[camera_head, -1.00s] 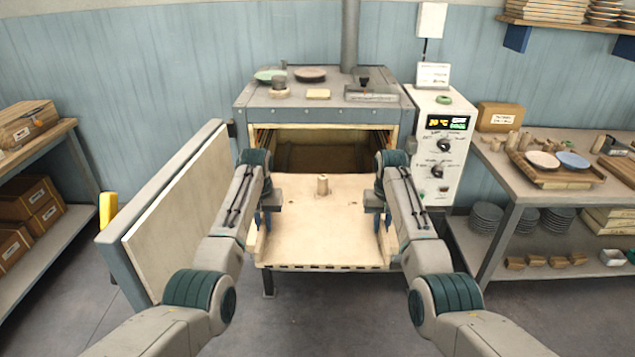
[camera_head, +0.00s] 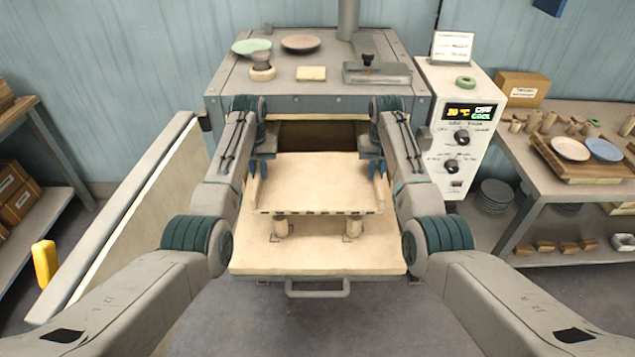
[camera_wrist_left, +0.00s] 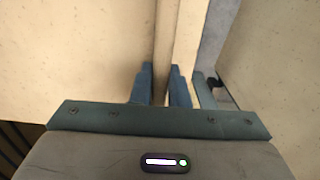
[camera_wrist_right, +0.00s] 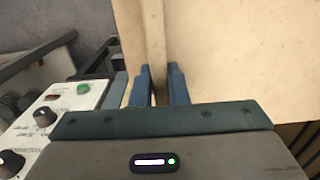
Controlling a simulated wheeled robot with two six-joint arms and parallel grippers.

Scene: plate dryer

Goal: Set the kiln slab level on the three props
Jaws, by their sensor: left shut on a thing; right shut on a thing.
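The pale kiln slab (camera_head: 315,180) is held flat, or nearly so, in front of the kiln mouth in the head view, with dark notches along its near edge. My left gripper (camera_head: 264,170) is shut on its left side; the left wrist view shows the fingers (camera_wrist_left: 161,85) around a pale upright strip. My right gripper (camera_head: 372,168) is shut on its right side, fingers (camera_wrist_right: 158,85) likewise. Below the near edge stand a left front prop (camera_head: 280,227) and a right front prop (camera_head: 352,229). Their tops are hidden; I cannot tell whether the slab touches them. The third prop is hidden.
The props stand on a pale pulled-out deck (camera_head: 318,263) with a grey handle (camera_head: 318,291). The kiln (camera_head: 315,103) is behind, its open door (camera_head: 120,220) at left. The control box (camera_head: 462,130) stands close at right, beside a loaded bench (camera_head: 545,190).

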